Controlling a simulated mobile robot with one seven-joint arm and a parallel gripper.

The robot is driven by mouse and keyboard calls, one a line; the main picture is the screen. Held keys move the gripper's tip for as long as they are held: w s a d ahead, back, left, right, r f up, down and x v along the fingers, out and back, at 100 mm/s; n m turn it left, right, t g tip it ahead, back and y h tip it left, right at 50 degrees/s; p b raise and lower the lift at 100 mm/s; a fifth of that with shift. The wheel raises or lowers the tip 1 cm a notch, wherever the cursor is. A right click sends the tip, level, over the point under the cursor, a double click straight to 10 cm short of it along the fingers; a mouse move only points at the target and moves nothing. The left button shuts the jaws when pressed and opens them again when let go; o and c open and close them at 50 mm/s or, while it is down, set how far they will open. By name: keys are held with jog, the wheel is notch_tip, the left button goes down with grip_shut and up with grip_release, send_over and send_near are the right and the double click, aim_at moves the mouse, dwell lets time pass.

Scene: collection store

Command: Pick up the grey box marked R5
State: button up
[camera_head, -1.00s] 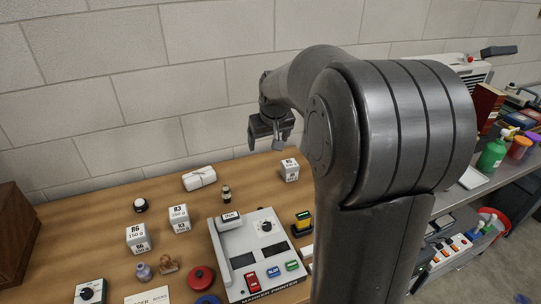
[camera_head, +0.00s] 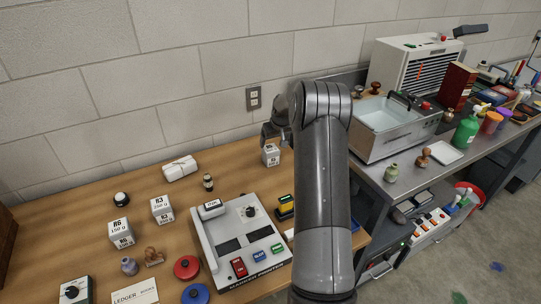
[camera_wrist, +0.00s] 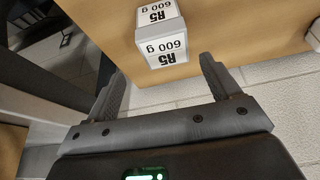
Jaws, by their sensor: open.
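The grey box marked R5 (camera_wrist: 162,38) shows in the wrist view, upside down in the picture, with "R5 600 g" on two faces. It stands on the wooden table near the wall and also shows in the head view (camera_head: 270,156), just left of my arm. My gripper (camera_wrist: 165,78) is open and empty, its two fingers apart, with the box beyond the fingertips and between their lines. No contact with the box shows. In the head view my gripper (camera_head: 268,133) is partly hidden behind my arm and lies just above the box.
Boxes marked R6 (camera_head: 121,233) and R3 (camera_head: 162,210) stand to the left on the table. A marker printer (camera_head: 240,243) lies in front of the R5 box. A white bundle (camera_head: 180,168) and a small dark bottle (camera_head: 208,182) are nearby. The block wall is close behind.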

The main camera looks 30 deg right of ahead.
aim_at(272, 148)
jog(key=x, duration=0.4)
jog(key=shift+a+f, duration=0.1)
jog(key=shift+f, duration=0.05)
jog(key=x, duration=0.3)
jog(key=s+x, duration=0.1)
jog(key=shift+w+a+f, duration=0.2)
jog(key=shift+a+f, duration=0.05)
jog(key=shift+f, duration=0.2)
jog(key=shift+w+f, duration=0.15)
jog(key=shift+f, duration=0.15)
jog(key=shift+c, duration=0.3)
jog(key=c, duration=1.3)
jog(key=shift+r, duration=0.1)
jog(key=shift+c, duration=0.8)
